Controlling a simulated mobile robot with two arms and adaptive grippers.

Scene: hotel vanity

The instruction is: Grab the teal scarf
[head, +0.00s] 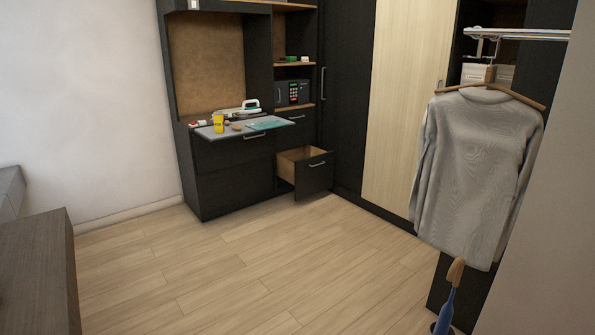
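A flat teal piece of cloth, which looks like the teal scarf (268,124), lies on the right part of a grey pull-out board (225,133) at the dark cabinet across the room. It is small in the head view and its folds cannot be made out. A yellow cup (218,123) and small brown items stand left of it on the board. An iron (250,106) is just behind it. Neither of my grippers is in view.
An open drawer (314,178) sticks out below and right of the board. A grey sweater (478,160) hangs on a wooden hanger at the right, above a blue-handled object (446,312). A brown furniture top (38,280) is at lower left. The wooden floor between is clear.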

